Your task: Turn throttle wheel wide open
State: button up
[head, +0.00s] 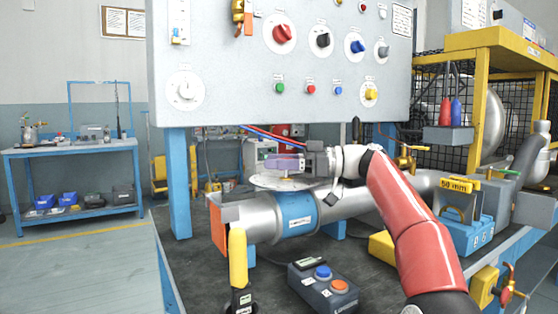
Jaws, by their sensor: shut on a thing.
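A pale grey disc that looks like the throttle wheel (262,183) lies flat above the silver blower pipe (350,204), in the middle of the head view. My gripper (285,164) reaches in from the right, level, just over the wheel. Its jaws are shut at the wheel, by a small purple part (278,162). The fingers hide the grip itself, and my gripper covers part of the wheel's far side. I cannot read the wheel's angle.
A grey control panel (220,70) with knobs and buttons hangs close above my arm. A yellow-handled tool (238,258) stands in front of the pipe's open end. A button box (323,285) sits on the bench. A yellow-framed cage (480,85) stands right.

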jog(key=o, duration=1)
jog(key=d, duration=0.7)
jog(key=shift+w+d, duration=0.1)
jog(key=shift+d, duration=0.3)
